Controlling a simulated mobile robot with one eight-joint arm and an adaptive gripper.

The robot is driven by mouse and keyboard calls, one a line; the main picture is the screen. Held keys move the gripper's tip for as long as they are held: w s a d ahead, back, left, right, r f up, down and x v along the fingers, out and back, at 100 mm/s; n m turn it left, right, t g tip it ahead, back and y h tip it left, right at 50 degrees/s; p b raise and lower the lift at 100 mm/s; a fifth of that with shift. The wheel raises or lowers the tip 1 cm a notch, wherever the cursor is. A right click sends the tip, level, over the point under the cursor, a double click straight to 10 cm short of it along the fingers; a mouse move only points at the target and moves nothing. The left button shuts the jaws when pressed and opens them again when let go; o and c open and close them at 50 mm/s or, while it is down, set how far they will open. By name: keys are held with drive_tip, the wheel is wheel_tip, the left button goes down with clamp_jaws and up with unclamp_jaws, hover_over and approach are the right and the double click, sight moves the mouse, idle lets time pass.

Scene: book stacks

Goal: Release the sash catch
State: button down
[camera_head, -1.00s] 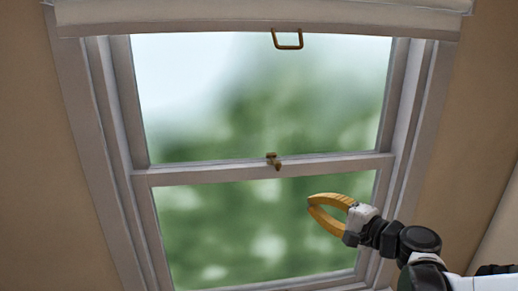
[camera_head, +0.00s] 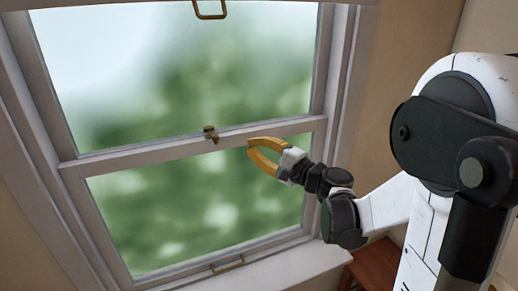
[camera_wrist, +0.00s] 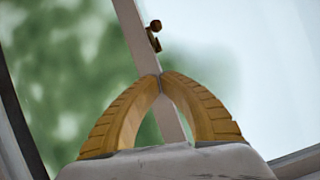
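The sash catch (camera_head: 210,133) is a small brass-brown piece with a knob, on the meeting rail (camera_head: 170,152) in the middle of the window. It also shows in the wrist view (camera_wrist: 153,38), beyond my fingertips near the top. My gripper (camera_head: 250,146) has two curved yellow fingers. It is just right of the catch and slightly lower in the head view. In the wrist view its fingertips (camera_wrist: 160,76) meet, with nothing seen between them. A gap shows between the fingertips and the catch in both views.
A brass loop handle (camera_head: 210,10) hangs at the top of the window. Another brass handle (camera_head: 227,264) is on the bottom rail, above the white sill (camera_head: 290,268). A reddish-brown wooden piece of furniture (camera_head: 376,266) stands at lower right.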

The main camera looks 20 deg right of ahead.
sight(212, 134)
drive_tip(key=x, duration=0.5)
drive_tip(key=shift+w+a+r+p, duration=0.1)
drive_tip(key=shift+a+r+p, duration=0.05)
drive_tip(key=shift+a+p, duration=0.25)
drive_tip(key=a, duration=0.2)
drive_tip(key=s+a, duration=0.1)
drive_tip(key=shift+r+p, duration=0.3)
drive_tip(key=shift+p, duration=0.05)
drive_tip(key=shift+w, duration=0.1)
drive_tip(key=shift+f+h, duration=0.1)
drive_tip(key=shift+h, duration=0.2)
